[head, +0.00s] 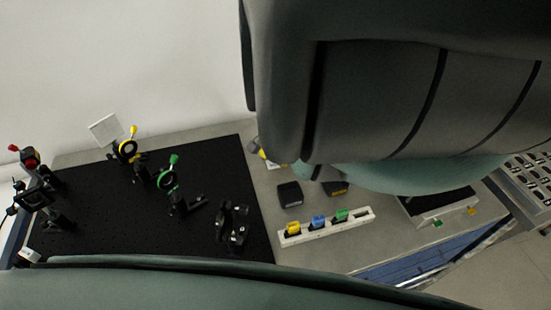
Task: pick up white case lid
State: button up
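I cannot clearly make out a white case lid. A pale case with a black upper face (431,216) sits on the right part of the bench, partly covered by my arm; I cannot tell whether its lid is on it. Small green and yellow tabs show at its front edge. A thin white square plate (105,129) stands tilted at the back left, behind the black board. My arm fills the upper right and hides much of the bench behind it. My gripper is out of view.
A black breadboard (110,220) carries several optic mounts with red, yellow and green knobs. A white strip rack (300,237) holds yellow, blue and green pieces. A small black box (289,195) lies behind it. A grey tray (528,178) with slots is at far right.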

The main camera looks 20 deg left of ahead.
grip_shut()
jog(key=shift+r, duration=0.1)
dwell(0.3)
